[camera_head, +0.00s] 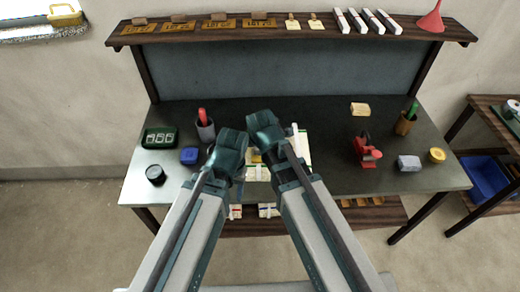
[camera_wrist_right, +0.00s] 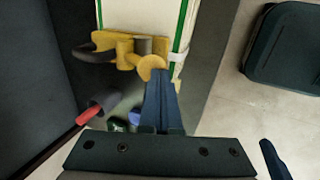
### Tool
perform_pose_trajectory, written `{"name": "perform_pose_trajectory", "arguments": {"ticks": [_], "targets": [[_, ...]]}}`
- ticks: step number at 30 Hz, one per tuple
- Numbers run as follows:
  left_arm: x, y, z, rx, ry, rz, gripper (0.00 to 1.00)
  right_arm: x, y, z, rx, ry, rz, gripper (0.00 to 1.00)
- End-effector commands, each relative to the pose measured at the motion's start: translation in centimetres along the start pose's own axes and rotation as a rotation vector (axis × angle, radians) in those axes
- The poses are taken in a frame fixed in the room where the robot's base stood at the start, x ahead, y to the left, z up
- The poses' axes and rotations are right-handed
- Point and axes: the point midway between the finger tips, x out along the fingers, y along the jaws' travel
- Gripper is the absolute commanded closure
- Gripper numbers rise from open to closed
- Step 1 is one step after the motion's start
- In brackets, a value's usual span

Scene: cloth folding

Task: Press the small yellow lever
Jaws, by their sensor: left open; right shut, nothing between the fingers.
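A small yellow lever (camera_wrist_right: 128,52) with a round end is mounted on a white panel with green edges (camera_wrist_right: 187,22) in the right wrist view. In the head view, a bit of yellow (camera_head: 256,158) shows between my grippers, with the pale panel (camera_head: 303,146) partly hidden behind my right arm. My right gripper (camera_wrist_right: 160,80) is shut and empty, its tips right at the lever's round end; I cannot tell if they touch. My left gripper (camera_head: 240,174) is open beside the panel's left side.
A shelf (camera_head: 300,25) runs along the back. The table right of my arms has some free room.

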Motion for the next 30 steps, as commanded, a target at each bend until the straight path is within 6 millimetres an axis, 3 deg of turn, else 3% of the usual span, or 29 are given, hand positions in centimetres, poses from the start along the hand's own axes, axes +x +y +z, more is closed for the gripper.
{"name": "perform_pose_trajectory", "arguments": {"ticks": [8,24,30], "targets": [[-3.1,-0.3,0.2,0.001,0.0,0.0,0.46,-3.2,0.5,-0.4,0.002,-0.001,0.0,1.0],[-11.3,-1.1,0.7,-0.011,0.0,0.002,0.46,-11.7,1.6,-0.6,0.003,-0.001,0.0,1.0],[-13.1,-1.2,0.8,-0.013,-0.001,0.003,0.46,-13.4,1.8,-0.6,0.003,-0.001,0.0,1.0]]}}
